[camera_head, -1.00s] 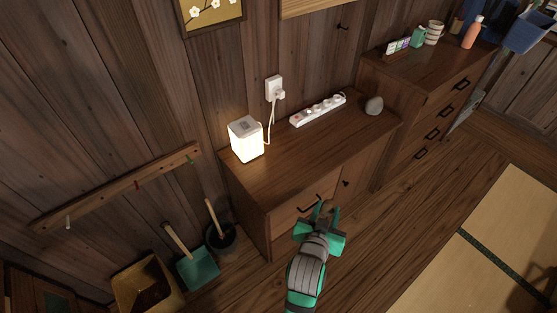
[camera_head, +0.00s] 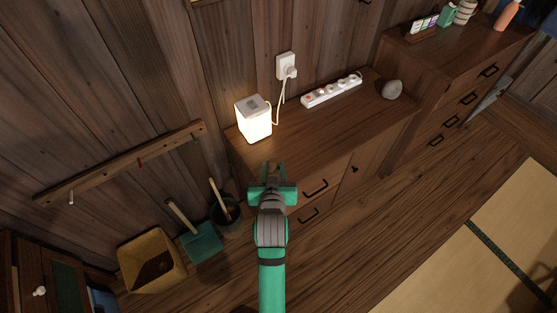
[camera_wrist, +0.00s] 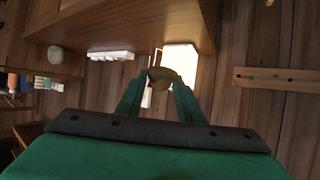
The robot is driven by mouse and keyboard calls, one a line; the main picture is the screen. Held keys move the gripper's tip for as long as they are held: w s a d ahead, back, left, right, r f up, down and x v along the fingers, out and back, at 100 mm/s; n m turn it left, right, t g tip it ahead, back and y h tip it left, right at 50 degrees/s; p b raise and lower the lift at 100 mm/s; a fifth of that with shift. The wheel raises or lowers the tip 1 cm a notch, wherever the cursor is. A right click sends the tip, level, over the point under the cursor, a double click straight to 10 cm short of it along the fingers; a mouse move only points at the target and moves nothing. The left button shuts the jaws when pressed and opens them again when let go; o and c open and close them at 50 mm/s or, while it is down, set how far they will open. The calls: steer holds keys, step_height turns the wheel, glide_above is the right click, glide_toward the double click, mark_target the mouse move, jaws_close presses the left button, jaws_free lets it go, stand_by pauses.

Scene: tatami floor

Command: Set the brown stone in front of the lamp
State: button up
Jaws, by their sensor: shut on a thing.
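My gripper (camera_head: 272,186) is shut on the brown stone (camera_wrist: 164,77), which shows between the fingertips in the wrist view. In the head view the gripper is at the front edge of the low cabinet (camera_head: 325,145), and the stone is hard to make out there. The glowing white box-shaped lamp (camera_head: 254,120) stands on the left end of the cabinet top, behind the gripper. It also shows in the wrist view (camera_wrist: 182,58), partly behind the stone.
A white power strip (camera_head: 332,91) and a pale grey stone (camera_head: 392,89) sit farther right on the cabinet top. The top in front of the lamp is clear. A dustpan (camera_head: 202,243), a dark bucket (camera_head: 226,216) and a bin (camera_head: 150,262) stand on the floor at left.

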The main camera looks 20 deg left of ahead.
steer(key=x, duration=0.4)
steer(key=d+f+x, duration=0.1)
steer(key=x, duration=0.3)
steer(key=f+x, duration=0.1)
steer(key=x, duration=0.3)
steer(key=shift+d+f, duration=0.1)
steer(key=shift+d, duration=0.15)
steer(key=shift+w+a+f, duration=0.1)
steer(key=shift+w+f, duration=0.4)
steer(key=shift+f, duration=0.1)
steer(key=shift+w+f, duration=0.2)
steer(key=shift+f, duration=1.5)
steer(key=shift+f, duration=0.15)
steer(key=o, duration=1.1)
